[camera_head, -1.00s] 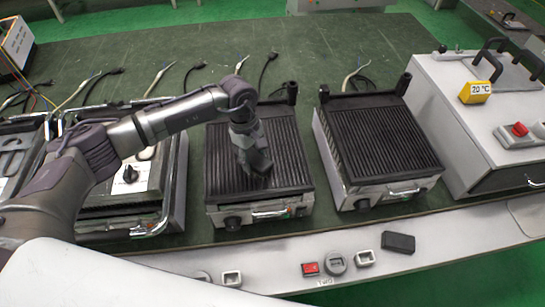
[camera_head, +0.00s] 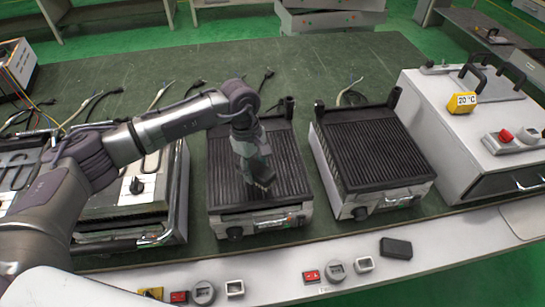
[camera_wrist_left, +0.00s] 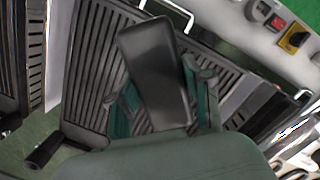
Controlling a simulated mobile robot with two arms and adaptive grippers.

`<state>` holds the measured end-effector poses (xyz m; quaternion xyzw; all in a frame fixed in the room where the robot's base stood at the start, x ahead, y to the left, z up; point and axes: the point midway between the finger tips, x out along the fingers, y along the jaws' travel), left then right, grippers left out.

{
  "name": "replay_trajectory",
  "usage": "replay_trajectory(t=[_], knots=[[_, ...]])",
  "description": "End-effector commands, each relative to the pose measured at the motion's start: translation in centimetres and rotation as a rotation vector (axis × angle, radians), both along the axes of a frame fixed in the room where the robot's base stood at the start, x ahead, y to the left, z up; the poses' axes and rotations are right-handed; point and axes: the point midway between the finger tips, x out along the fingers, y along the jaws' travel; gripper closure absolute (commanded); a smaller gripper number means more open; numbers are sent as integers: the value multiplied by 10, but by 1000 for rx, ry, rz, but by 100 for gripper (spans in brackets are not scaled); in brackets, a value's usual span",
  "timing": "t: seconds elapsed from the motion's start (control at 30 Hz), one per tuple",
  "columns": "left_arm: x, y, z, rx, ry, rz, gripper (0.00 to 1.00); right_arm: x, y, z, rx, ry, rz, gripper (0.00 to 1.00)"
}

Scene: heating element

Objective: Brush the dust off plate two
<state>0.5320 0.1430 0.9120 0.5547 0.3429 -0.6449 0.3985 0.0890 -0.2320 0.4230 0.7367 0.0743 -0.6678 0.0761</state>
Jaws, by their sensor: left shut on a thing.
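My left gripper (camera_head: 255,163) is over the middle ribbed dark hot plate (camera_head: 228,155), nearer its front half. It is shut on a dark oblong block (camera_head: 263,178), likely the brush; the wrist view shows the block (camera_wrist_left: 150,52) between the teal fingers (camera_wrist_left: 160,92), above the ribs. I cannot tell whether it touches them. A second ribbed plate (camera_head: 370,150) stands to the right. No dust can be made out on either plate, and no number is readable on them. My right gripper is out of view.
A white cabinet with a yellow 20 °C display (camera_head: 462,102) stands at the right. The front ledge carries red switches (camera_head: 312,276), grey knobs (camera_head: 336,272) and a loose black block (camera_head: 396,248).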

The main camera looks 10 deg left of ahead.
Motion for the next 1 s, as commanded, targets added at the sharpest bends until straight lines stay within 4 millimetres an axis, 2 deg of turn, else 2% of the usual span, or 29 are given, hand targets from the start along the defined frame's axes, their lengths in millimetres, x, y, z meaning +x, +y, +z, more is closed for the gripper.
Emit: replay_trajectory(t=[0.03,0.23,0.87,1.0], knots=[[1,0,8,-1,-3,1,83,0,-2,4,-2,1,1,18],[2,-1,22,0,0,6,83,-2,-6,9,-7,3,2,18],[1,-1,25,0,0,3,83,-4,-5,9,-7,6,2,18],[-10,3,34,-1,-9,-94,83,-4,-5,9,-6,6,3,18]])
